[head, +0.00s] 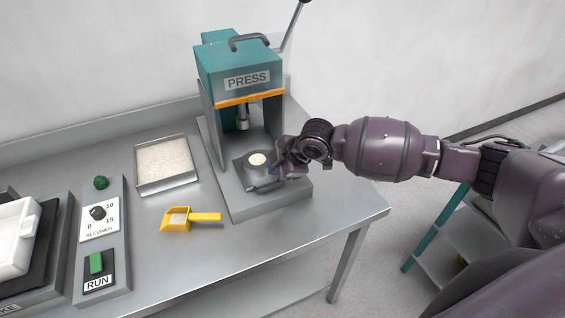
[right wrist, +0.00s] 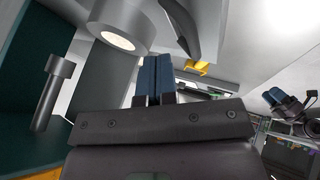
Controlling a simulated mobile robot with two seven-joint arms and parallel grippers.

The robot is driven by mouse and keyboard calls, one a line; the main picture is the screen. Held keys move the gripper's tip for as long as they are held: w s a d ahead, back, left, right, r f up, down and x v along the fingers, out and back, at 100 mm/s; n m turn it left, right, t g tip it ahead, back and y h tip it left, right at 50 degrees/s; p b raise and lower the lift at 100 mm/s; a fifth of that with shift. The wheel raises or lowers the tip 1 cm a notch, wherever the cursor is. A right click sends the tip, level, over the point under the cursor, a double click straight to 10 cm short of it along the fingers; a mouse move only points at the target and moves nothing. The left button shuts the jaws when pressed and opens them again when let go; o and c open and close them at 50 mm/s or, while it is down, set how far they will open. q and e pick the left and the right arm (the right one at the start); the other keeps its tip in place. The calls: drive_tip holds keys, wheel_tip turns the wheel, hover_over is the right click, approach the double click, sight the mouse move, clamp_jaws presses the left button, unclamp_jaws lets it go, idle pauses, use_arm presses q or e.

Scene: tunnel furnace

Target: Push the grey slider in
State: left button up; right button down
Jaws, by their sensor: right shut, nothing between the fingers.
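The grey slider (head: 259,172) sits low in the teal press, a round grey cup with pale material on top and a dark handle at its front. In the right wrist view the cup (right wrist: 118,28) is at the top, beside the dark curved handle (right wrist: 187,22). My right gripper (head: 273,171) is just right of the cup and close to the handle. Its blue fingers (right wrist: 156,75) are shut with nothing between them. I cannot tell whether they touch the slider. What looks like my left gripper (right wrist: 290,102) shows small at the right wrist view's edge, its opening unclear.
The press (head: 240,70) stands on the metal table with its plunger above the cup. A tray of pale grains (head: 164,187) and a yellow scoop (head: 207,217) lie to its left. A control panel with a dial (head: 98,213) is farther left.

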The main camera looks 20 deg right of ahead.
sight(253, 151)
use_arm(q)
drive_tip(key=shift+f, duration=0.1)
use_arm(e)
drive_tip(key=shift+x, duration=2.35)
drive_tip(key=shift+w, duration=0.15)
drive_tip(key=w+b, duration=0.3)
drive_tip(key=w, duration=0.2)
drive_tip(key=w+b, duration=0.3)
drive_tip(key=w, duration=0.2)
drive_tip(key=shift+w+a+f, duration=0.2)
drive_tip(key=shift+w, duration=0.45)
drive_tip(key=shift+r+b, duration=0.25)
drive_tip(key=shift+b, duration=0.05)
use_arm(q)
wheel_tip(253, 151, down, 8)
drive_tip(key=s, duration=0.1)
drive_tip(key=shift+s+g, duration=0.3)
use_arm(e)
drive_tip(key=shift+w+r, duration=0.1)
drive_tip(key=shift+r, duration=0.1)
use_arm(q)
drive_tip(key=shift+r, duration=0.2)
use_arm(e)
drive_tip(key=shift+r, duration=0.15)
